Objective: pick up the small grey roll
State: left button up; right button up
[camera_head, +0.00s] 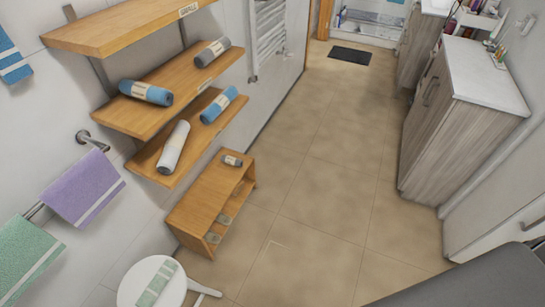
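A small grey roll (232,160) with a pale label band lies on top of the low wooden stand (207,196), near its far end. A larger grey roll (212,53) with a pale band lies on the middle wall shelf (150,114). Neither of my grippers shows in the view.
The wall shelves also hold a blue roll (146,93), another blue roll (219,106) and a whitish roll (173,147). A white round stool (134,286) bears a folded green towel (157,284). Wooden cabinets (455,125) line the right. The tiled floor (320,180) between is clear.

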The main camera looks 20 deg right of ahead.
aim_at(232, 160)
jog(key=z, duration=1.25)
jog(key=i, duration=5.15)
jog(key=u, duration=3.4)
